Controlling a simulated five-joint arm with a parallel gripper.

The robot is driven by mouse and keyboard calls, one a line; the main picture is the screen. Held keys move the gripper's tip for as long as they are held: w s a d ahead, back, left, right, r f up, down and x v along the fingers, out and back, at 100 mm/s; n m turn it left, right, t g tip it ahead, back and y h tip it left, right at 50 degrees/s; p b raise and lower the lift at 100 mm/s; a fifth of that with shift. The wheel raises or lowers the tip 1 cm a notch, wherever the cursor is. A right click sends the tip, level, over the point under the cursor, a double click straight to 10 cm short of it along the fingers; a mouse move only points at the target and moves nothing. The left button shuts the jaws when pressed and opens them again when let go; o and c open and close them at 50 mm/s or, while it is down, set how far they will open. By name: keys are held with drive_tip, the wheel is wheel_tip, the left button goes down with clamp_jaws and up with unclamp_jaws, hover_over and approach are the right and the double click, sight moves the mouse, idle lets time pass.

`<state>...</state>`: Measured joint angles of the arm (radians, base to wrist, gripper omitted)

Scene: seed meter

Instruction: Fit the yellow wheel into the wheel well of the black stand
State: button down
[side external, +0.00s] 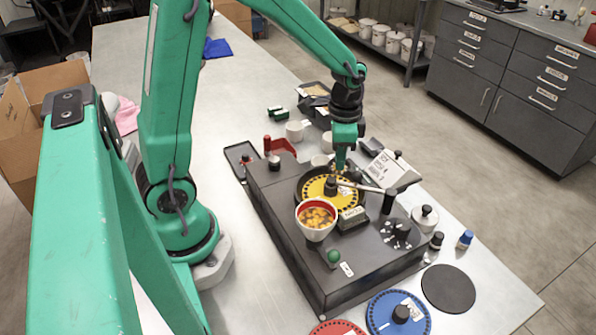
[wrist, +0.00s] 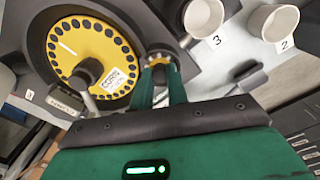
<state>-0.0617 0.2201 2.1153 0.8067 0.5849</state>
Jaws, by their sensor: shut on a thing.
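The yellow wheel (side external: 317,187), with a ring of dark holes, a black hub and a white label, lies in the round well of the black stand (side external: 290,245). It also shows in the wrist view (wrist: 70,42), with the dark rim of the well around it. I cannot tell whether it is fully seated. My gripper (side external: 340,168) is beside the wheel's rim, at the far edge of the well in the side view. It is shut on a small yellow toothed knob (wrist: 158,60), apart from the wheel's hub. The knob's lower part is hidden.
A metal lever (side external: 362,187) reaches over the wheel. A bowl of yellow-orange seeds (side external: 316,217) stands at its near side. Blue (side external: 386,312) and red (side external: 337,328) wheels and a black disc (side external: 448,289) lie in front. White cups (wrist: 203,17) stand close behind.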

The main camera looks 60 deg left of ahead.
drive_tip(key=shift+f, duration=0.1)
drive_tip(key=c, duration=1.3)
unclamp_jaws()
drive_tip(key=shift+c, duration=0.9)
drive_tip(key=shift+o, duration=0.6)
drive_tip(key=shift+w+r, duration=0.1)
drive_tip(key=shift+r, duration=2.85)
